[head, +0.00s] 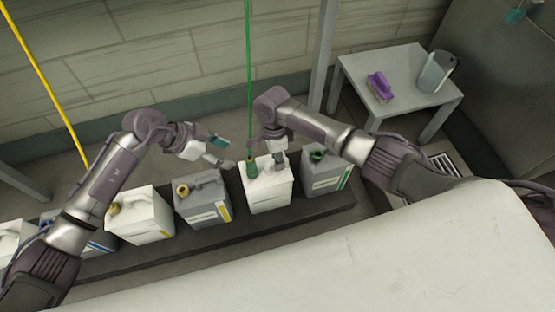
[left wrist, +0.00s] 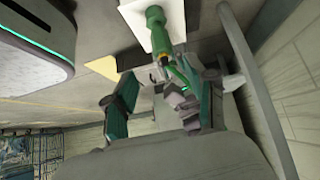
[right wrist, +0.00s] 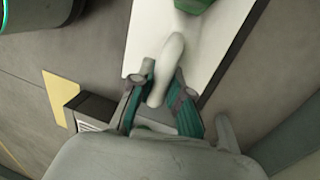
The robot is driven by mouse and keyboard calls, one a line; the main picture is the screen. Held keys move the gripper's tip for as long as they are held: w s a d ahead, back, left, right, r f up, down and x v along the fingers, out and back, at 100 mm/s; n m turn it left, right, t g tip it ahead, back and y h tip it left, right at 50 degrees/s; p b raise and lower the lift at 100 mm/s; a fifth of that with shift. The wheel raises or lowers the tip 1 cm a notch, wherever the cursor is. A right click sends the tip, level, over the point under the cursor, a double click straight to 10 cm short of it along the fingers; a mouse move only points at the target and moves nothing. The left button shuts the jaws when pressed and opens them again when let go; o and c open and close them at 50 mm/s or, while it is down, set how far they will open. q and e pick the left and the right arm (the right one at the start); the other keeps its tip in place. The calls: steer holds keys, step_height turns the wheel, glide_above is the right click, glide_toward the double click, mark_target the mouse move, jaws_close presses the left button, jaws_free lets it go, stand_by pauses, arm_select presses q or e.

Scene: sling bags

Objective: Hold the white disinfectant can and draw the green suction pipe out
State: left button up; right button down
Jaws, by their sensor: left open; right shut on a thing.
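The white disinfectant can (head: 266,194) stands upright on a dark low platform, second from the right in a row of cans. The green suction pipe (head: 249,80) hangs from above and ends in a thick green fitting (head: 253,167) at the can's top left. My right gripper (head: 279,158) is shut on the can's handle; the right wrist view shows the pale handle (right wrist: 172,58) between its fingers. My left gripper (head: 226,152) is open and empty, just left of the green pipe. The left wrist view shows the fitting (left wrist: 155,22) beyond its spread fingers (left wrist: 160,108).
A grey can (head: 327,174) with a green cap stands close right, another grey can (head: 203,202) close left, and a white can (head: 140,216) beyond. A yellow hose (head: 45,80) hangs at left. A side table (head: 410,65) carries a purple brush and a grey jug.

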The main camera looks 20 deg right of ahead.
arm_select(q)
steer(key=shift+y, duration=0.6)
steer(key=shift+x, duration=5.05)
steer(key=shift+w+d+r, duration=0.1)
steer(key=shift+w, duration=0.1)
jaws_close()
steer(key=shift+r, duration=2.6)
steer(key=shift+w+d+r, duration=0.1)
steer(key=shift+d+r, duration=0.05)
steer(key=shift+r, duration=1.35)
steer(key=shift+w+d+r, duration=0.1)
steer(key=shift+d+r, duration=0.05)
steer(key=shift+r, duration=2.6)
step_height(320, 180, up, 8)
glide_above(248, 162)
steer(key=shift+w+r, duration=0.1)
steer(key=shift+w, duration=0.25)
